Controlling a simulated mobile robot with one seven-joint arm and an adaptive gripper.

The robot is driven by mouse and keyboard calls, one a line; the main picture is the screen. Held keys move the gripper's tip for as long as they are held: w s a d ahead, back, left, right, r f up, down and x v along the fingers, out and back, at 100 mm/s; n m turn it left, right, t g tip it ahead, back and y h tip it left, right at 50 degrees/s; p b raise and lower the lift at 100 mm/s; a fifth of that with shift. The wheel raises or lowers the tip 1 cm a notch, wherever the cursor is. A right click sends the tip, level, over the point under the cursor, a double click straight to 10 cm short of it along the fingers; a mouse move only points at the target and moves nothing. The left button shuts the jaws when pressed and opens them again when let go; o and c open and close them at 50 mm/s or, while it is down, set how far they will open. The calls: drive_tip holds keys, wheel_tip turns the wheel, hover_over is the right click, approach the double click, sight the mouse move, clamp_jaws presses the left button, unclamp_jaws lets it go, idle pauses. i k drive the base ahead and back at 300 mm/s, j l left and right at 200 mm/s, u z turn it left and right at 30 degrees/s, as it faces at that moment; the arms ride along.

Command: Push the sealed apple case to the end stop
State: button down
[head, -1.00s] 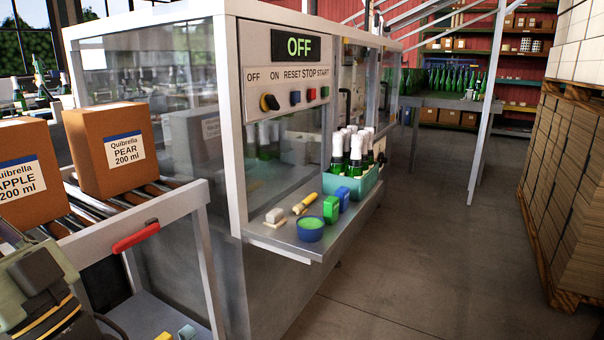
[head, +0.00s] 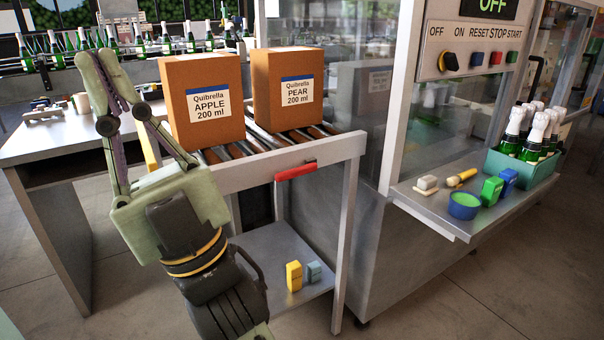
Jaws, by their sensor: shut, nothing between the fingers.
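The apple case (head: 208,104), a closed brown carton labelled "Quibrella APPLE 200 ml", stands upright on the roller conveyor (head: 262,143) in the head view. The pear case (head: 290,92) stands to its right on the same rollers, with a narrow gap seen between them. My gripper (head: 99,60) is to the left of the apple case, fingers pointing up, shut and empty. It looks apart from the case, though the depth between them is hard to judge. I cannot clearly make out which part is the end stop.
A red handle (head: 296,172) is on the conveyor's front rail. A grey worktable (head: 75,135) stands left. The machine's ledge (head: 425,207) at right holds a bowl, small blocks and a bottle crate. Yellow and grey blocks sit on the lower shelf (head: 262,265).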

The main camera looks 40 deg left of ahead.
sight(203, 93)
drive_tip(key=u, duration=1.55)
